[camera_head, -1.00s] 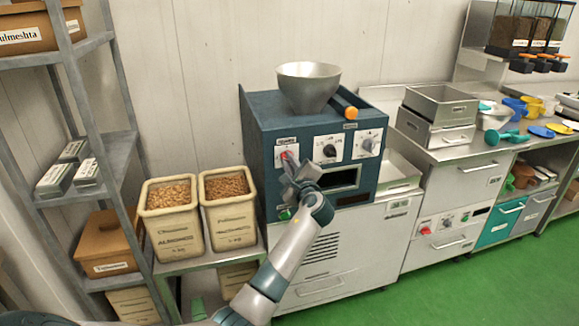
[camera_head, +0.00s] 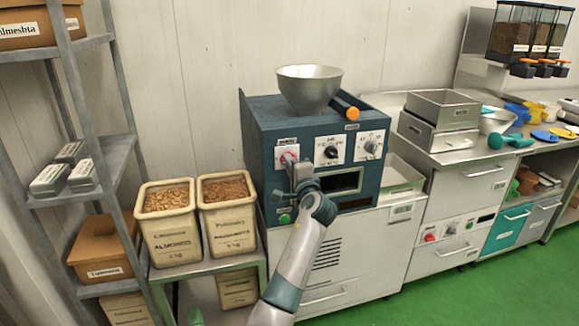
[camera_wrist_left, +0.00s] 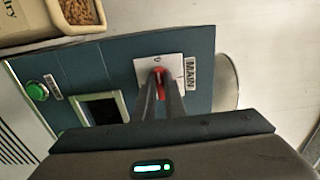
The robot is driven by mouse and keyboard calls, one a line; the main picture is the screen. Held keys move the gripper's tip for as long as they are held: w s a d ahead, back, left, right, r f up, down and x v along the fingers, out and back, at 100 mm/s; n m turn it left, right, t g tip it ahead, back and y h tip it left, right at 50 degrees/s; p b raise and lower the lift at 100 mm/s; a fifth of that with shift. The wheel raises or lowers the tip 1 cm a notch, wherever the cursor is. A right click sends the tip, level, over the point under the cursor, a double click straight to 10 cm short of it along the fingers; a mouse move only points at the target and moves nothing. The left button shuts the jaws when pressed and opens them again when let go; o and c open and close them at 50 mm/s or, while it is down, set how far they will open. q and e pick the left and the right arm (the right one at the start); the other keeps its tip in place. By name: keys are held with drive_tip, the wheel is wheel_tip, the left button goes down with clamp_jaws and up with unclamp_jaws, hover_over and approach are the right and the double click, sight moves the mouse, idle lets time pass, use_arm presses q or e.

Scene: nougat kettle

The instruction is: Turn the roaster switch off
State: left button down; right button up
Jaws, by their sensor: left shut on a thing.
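The roaster (camera_head: 262,130) is a dark blue box with a silver funnel (camera_head: 308,90) on top, standing on a white cabinet. Its red main switch (camera_head: 289,154) sits on a white plate at the upper left of the front panel. In the left wrist view the red switch (camera_wrist_left: 159,72) shows at the fingertips, on a plate beside a MAIN label. My left gripper (camera_head: 294,164) is at the switch, its fingers closed together on it. The fingers hide part of the switch, so its exact setting is hard to read.
Two black knobs (camera_head: 331,152) sit right of the switch. A green button (camera_head: 285,218) is lower on the panel. Bins of nuts (camera_head: 168,238) stand to the left, beside a grey shelf rack (camera_head: 122,150). Steel counters (camera_head: 452,155) run to the right. Green floor is open in front.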

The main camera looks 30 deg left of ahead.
use_arm(q)
drive_tip(key=shift+f, duration=0.1)
drive_tip(key=c, duration=1.8)
unclamp_jaws()
drive_tip(key=shift+s+d, duration=0.1)
